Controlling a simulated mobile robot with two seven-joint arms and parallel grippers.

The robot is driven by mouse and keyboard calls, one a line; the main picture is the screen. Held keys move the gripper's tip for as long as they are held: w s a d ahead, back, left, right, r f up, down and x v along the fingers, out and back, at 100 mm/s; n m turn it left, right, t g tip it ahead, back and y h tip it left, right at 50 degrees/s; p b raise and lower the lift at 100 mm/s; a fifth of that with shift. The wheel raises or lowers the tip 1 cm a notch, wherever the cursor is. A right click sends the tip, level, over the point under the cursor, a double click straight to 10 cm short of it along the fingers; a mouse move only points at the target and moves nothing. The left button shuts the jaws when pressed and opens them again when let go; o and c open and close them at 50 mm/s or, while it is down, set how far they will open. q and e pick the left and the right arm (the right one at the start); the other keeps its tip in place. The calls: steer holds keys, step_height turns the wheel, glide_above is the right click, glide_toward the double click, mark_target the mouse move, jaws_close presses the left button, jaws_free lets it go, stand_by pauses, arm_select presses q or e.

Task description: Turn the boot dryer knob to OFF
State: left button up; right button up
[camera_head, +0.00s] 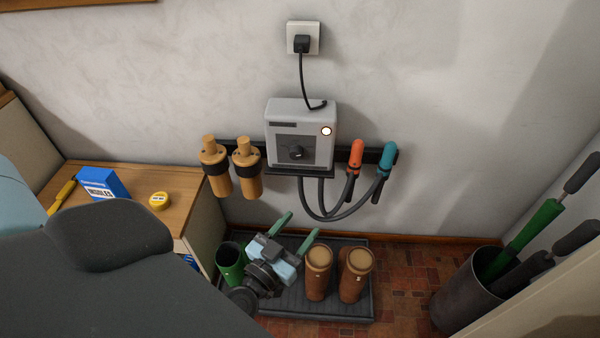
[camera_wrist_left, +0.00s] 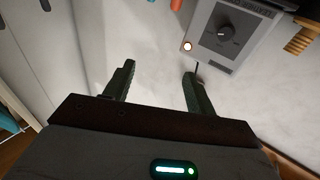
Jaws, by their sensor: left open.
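The boot dryer (camera_head: 301,135) is a grey box on the wall with a dark front panel. Its black round knob (camera_head: 296,152) sits low on the panel, and a round lamp (camera_head: 327,131) glows white at the right. In the left wrist view the dryer (camera_wrist_left: 222,52) is upper right, with the knob (camera_wrist_left: 225,32) and the lit lamp (camera_wrist_left: 187,46). My left gripper (camera_head: 298,228) is open and empty, below the dryer and apart from it; its two green fingers (camera_wrist_left: 158,80) show in the wrist view. The knob's labels are too small to read. My right gripper is out of view.
Orange and blue hose nozzles (camera_head: 356,155) hang right of the dryer, two tan cylinders (camera_head: 247,170) left. Brown boots (camera_head: 318,270) stand on a dark tray (camera_head: 280,300) below. A umbrella bin (camera_head: 465,300) stands right. A cable runs up to a wall socket (camera_head: 304,30).

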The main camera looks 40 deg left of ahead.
arm_select(q)
steer(key=w+a+f+n+y+b, duration=0.1)
steer(key=w+a+n+y+b, duration=0.1)
steer(key=w+a+y+b, duration=0.3)
steer(key=n+g+y+b, duration=0.2)
steer(key=g+y+b, duration=0.1)
glide_toward(295, 155)
steer(key=b+x, duration=0.2)
steer(key=x, duration=0.5)
steer(key=shift+f, duration=0.15)
steer(key=shift+w+a, duration=0.2)
steer(key=shift+w, duration=0.25)
